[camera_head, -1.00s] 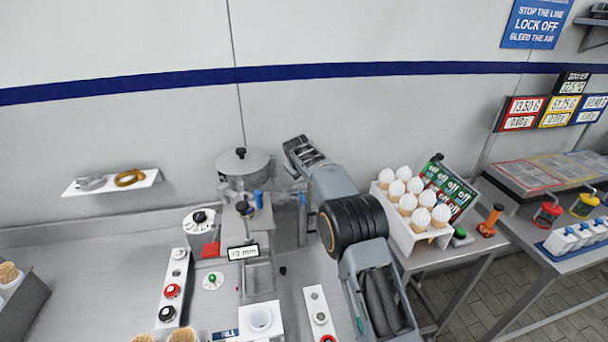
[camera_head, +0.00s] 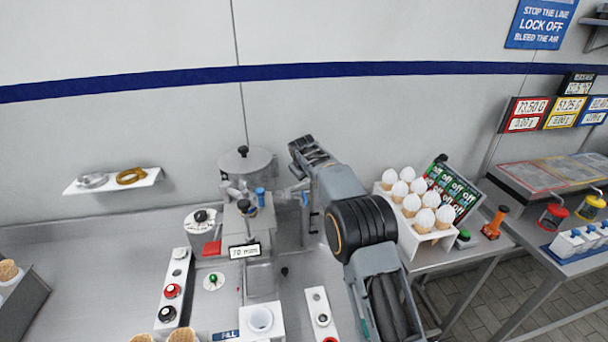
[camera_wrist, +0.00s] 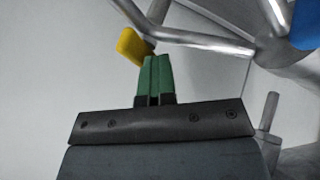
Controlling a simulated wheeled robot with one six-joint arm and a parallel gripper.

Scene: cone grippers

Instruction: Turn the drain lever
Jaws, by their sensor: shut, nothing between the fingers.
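A yellow lever grip (camera_wrist: 131,46), likely the drain lever, shows in the wrist view and slants by a grey metal pipe (camera_wrist: 195,40). My gripper (camera_wrist: 154,60) has green fingers pressed together with nothing between them. Its tips lie just right of and below the yellow grip in the picture; I cannot tell whether they touch it. In the head view my arm reaches to the right side of the filling machine with its lidded metal hopper (camera_head: 247,166). My fingertips and the yellow grip cannot be made out there.
A blue part (camera_wrist: 306,24) and a metal post (camera_wrist: 268,118) are close by on the right. A white rack of cones (camera_head: 431,237) stands right of my arm. A display (camera_head: 244,251) and a button panel (camera_head: 173,290) are on the left. A shelf (camera_head: 112,181) is on the wall.

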